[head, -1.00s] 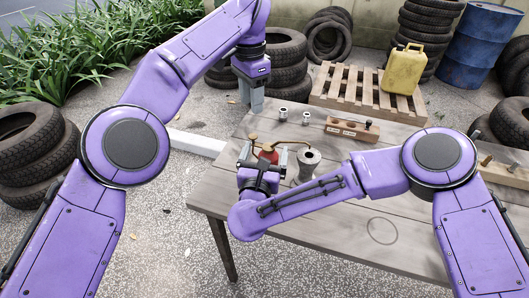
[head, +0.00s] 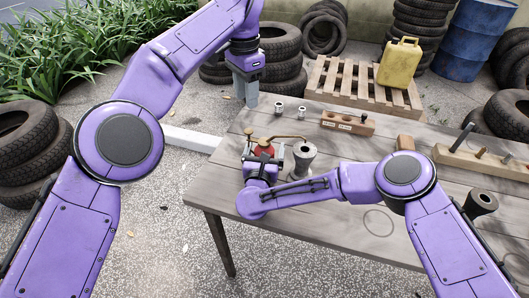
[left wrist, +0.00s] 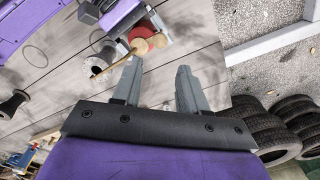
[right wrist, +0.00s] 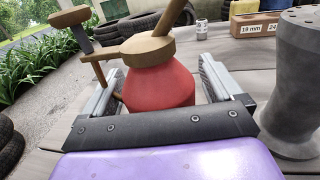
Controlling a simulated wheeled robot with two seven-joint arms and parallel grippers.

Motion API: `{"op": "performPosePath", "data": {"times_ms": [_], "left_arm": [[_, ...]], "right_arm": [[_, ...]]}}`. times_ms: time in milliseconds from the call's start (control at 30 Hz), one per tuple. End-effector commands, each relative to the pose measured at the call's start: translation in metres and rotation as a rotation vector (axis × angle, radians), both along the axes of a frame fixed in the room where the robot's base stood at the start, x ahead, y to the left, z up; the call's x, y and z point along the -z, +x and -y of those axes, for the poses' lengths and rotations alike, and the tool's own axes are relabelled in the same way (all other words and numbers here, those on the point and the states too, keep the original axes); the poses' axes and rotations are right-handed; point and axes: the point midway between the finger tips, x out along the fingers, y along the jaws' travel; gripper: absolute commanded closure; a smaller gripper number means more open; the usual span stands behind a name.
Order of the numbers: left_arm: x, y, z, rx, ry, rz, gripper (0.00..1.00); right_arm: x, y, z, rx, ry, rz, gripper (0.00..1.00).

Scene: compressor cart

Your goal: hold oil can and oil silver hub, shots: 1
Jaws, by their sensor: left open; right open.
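The red oil can (head: 263,149) with its brass top and spout stands on the table near the left edge. In the right wrist view the can (right wrist: 160,88) sits between the fingers of my right gripper (right wrist: 160,85), which is open around it. The grey, silver-looking hub (head: 304,157) stands just right of the can, and the spout reaches toward its top. The hub also shows at the right edge of the right wrist view (right wrist: 290,85). My left gripper (head: 246,92) is open and empty, raised beyond the table's far left corner; its fingers (left wrist: 157,82) show in the left wrist view.
A darker hub (head: 481,203) stands at the right of the table. A labelled wooden block (head: 347,123), two small sockets (head: 279,107) and a long pegged wooden rack (head: 480,160) lie farther back.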

Motion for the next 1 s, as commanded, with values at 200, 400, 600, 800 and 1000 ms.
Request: {"op": "performPosePath", "data": {"times_ms": [200, 400, 600, 800, 1000], "left_arm": [[0.0, 0.0, 0.0, 0.0, 0.0, 0.0, 0.57], [-0.008, 0.001, -0.003, -0.006, -0.003, 0.013, 0.93], [-0.021, -0.004, -0.022, -0.008, -0.04, 0.047, 1.0], [0.01, -0.005, -0.002, -0.089, -0.112, 0.077, 1.0], [0.026, -0.001, -0.002, -0.121, -0.118, 0.091, 1.0]], "right_arm": [[0.0, 0.0, 0.0, 0.0, 0.0, 0.0, 0.53], [0.0, 0.0, 0.0, 0.0, -0.001, 0.0, 0.73], [0.0, 0.0, 0.0, 0.0, -0.001, 0.0, 0.73], [0.0, 0.0, 0.0, 0.0, 0.0, 0.001, 0.73], [0.0, 0.0, 0.0, 0.0, 0.0, 0.0, 0.73]]}}
